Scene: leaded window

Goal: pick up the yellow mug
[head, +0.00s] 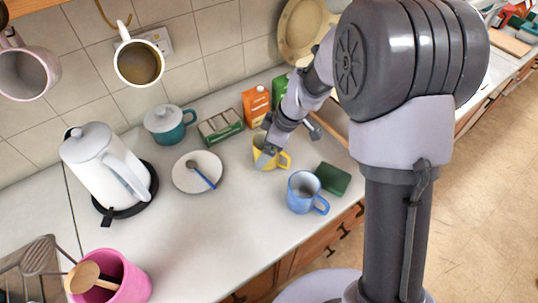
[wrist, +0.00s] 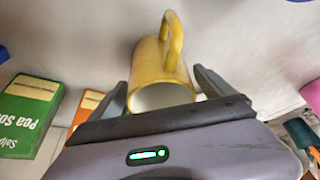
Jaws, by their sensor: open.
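The yellow mug (head: 270,162) stands on the counter in the head view, its handle toward the right. My gripper (head: 266,154) is down at the mug and hides part of it. In the wrist view the yellow mug (wrist: 158,68) shows its open mouth toward the camera and its handle at the top. The two fingers of my gripper (wrist: 165,88) are apart, one on each side of the mug. I cannot tell whether either finger touches it.
A blue mug (head: 303,192) and a green sponge-like block (head: 333,179) are close at the right front. A saucer (head: 185,172) with a spoon is left. Cartons (head: 256,106) stand behind. A white kettle (head: 98,165) is far left.

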